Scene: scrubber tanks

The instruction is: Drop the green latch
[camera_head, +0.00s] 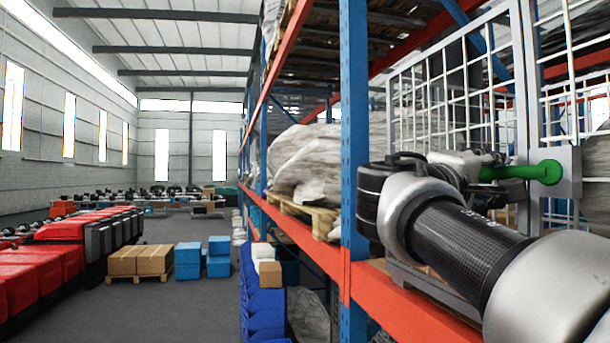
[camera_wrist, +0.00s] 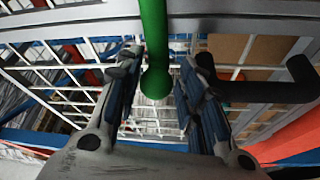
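The green latch (camera_head: 530,172) is a bar with a rounded knob at the right, on a grey metal plate of a white mesh gate (camera_head: 460,90). Its left end runs to my gripper (camera_head: 482,165) in the head view. In the wrist view the green latch (camera_wrist: 155,45) comes down from the top edge and its rounded end lies between the two fingers. My gripper (camera_wrist: 160,75) is open, with one finger on each side of the latch. I see small gaps beside it and no clear contact.
A dark bent bar (camera_wrist: 262,92) crosses beside the right finger in the wrist view. A blue rack post (camera_head: 354,130) and an orange beam (camera_head: 400,305) stand close to my arm. Wrapped goods on a pallet (camera_head: 300,210) sit left of the post. The aisle floor is open at left.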

